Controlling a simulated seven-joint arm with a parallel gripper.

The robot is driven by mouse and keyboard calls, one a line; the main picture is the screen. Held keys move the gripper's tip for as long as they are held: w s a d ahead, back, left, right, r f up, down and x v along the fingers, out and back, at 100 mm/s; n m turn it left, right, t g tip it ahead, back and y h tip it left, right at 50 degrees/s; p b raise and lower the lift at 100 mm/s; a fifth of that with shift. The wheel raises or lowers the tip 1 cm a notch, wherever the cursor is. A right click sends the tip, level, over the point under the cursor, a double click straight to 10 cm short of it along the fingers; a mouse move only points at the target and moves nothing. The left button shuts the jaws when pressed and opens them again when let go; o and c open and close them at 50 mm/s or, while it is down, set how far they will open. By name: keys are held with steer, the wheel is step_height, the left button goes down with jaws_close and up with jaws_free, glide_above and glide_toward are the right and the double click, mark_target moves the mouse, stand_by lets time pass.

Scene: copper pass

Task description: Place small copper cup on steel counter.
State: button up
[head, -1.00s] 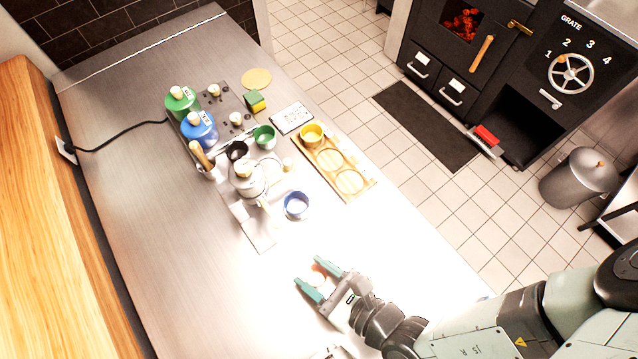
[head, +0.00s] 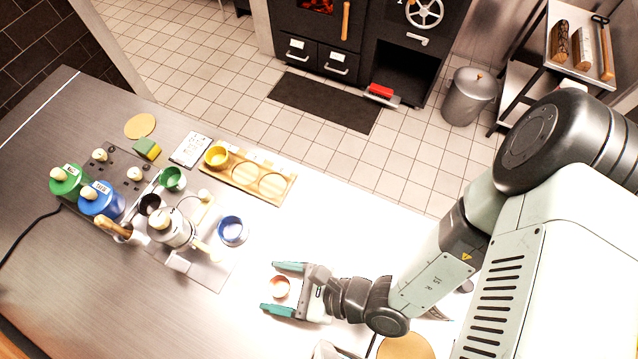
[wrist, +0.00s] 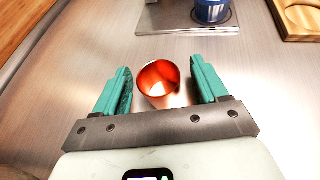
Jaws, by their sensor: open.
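The small copper cup (head: 279,287) stands upright on the steel counter (head: 60,290). My gripper (head: 277,287) is open, with its teal fingers on either side of the cup. In the wrist view the cup (wrist: 159,83) shows its open mouth and shiny copper inside, between the fingertips (wrist: 163,88), with a gap visible on each side. Whether the cup's base rests fully on the counter is hard to see in the bright glare.
A wooden tray (head: 284,190) with a yellow cup (head: 217,157) lies near the counter's far edge. A round tan disc (head: 405,347) lies at the lower right.

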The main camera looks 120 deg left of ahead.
steer(key=shift+r, duration=0.1)
steer(key=v, duration=1.2)
steer(key=shift+r, duration=0.1)
steer(key=shift+a, duration=0.1)
steer(key=w+a+r+n+t+y, duration=0.1)
steer(key=w+a+r+t+y, duration=0.3)
steer(key=w+r, duration=0.8)
steer(key=w+d+r+t+y, duration=0.1)
steer(key=w+d+r+t, duration=0.15)
steer(key=w+r, duration=0.75)
steer(key=w+d+r+t+y, duration=0.1)
steer(key=w+d+r+t, duration=0.5)
steer(key=w+d+r, duration=0.45)
steer(key=s+d+r+m+t+h, duration=0.1)
steer(key=d+r+t, duration=0.2)
steer(key=d, duration=0.3)
steer(key=s+d+r+m+t+h, duration=0.1)
steer(key=d+r+m+t, duration=0.1)
steer(key=d, duration=0.5)
steer(key=shift+d+r+t+h, duration=0.15)
steer(key=shift+r+t+h, duration=0.25)
steer(key=shift+r+t, duration=0.45)
